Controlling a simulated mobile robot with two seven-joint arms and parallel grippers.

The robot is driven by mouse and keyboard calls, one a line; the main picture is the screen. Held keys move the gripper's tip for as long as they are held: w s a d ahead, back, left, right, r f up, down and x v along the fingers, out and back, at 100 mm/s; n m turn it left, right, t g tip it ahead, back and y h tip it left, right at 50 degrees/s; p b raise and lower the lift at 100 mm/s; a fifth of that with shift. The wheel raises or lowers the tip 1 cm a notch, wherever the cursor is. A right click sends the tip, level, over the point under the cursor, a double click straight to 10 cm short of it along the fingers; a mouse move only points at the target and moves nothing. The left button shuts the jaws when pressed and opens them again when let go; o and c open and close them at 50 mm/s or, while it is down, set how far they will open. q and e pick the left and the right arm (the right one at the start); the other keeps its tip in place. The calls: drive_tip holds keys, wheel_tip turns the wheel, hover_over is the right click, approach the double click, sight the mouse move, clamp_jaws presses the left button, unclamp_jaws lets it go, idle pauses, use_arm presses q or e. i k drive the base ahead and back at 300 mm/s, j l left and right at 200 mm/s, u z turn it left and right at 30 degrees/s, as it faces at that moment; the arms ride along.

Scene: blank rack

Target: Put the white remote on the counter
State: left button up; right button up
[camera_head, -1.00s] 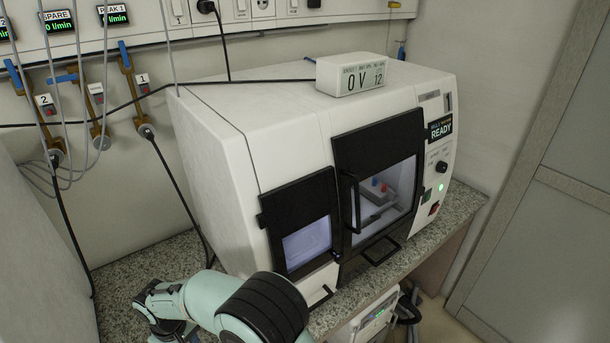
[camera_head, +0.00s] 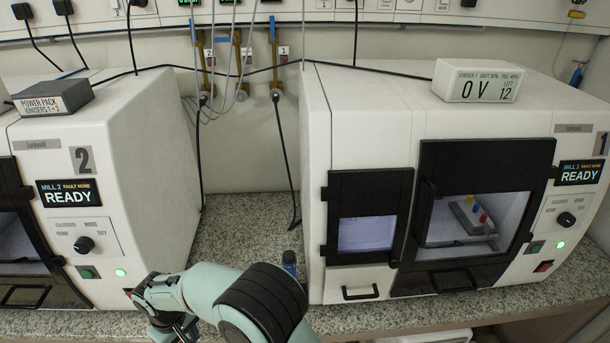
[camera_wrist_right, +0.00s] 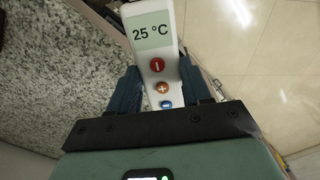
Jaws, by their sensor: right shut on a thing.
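The white remote (camera_wrist_right: 152,50) shows in the right wrist view, with a screen reading 25 °C and red, orange and blue buttons. My right gripper (camera_wrist_right: 158,80) is shut on it, one dark finger on each side. The speckled granite counter (camera_wrist_right: 60,60) lies below and to the left of the remote, with a pale tiled floor to the right. In the head view the counter (camera_head: 237,235) shows between and in front of two white machines. My arm crosses the counter's front at bottom centre; the remote cannot be made out there. My left gripper is not in view.
Mill 2 (camera_head: 150,150) stands left and Mill 1 (camera_head: 365,130) right, both reading READY. A small blue object (camera_head: 289,262) stands by Mill 1's left corner, partly hidden by my arm.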

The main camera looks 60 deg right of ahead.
sight(566, 268)
drive_tip(key=k+l+u, duration=0.15)
drive_tip(key=k+u, duration=0.2)
drive_tip(key=u, duration=0.15)
drive_tip(key=k+u, duration=0.3)
drive_tip(key=u, duration=0.15)
drive_tip(key=k+l+z, duration=0.1)
drive_tip(key=k+z, duration=0.2)
drive_tip(key=k+l+z, duration=0.3)
drive_tip(key=k, duration=0.2)
drive_tip(key=k+l+z, duration=0.1)
drive_tip(key=z, duration=0.25)
drive_tip(key=k+l+z, duration=0.15)
drive_tip(key=z, duration=0.2)
drive_tip(key=k+l+z, duration=0.15)
drive_tip(key=z, duration=0.2)
drive_tip(key=k+l+z, duration=0.15)
drive_tip(key=l+z, duration=0.15)
drive_tip(key=l, duration=0.15)
drive_tip(key=l+z, duration=0.35)
drive_tip(key=i+l, duration=0.2)
drive_tip(key=l, duration=0.15)
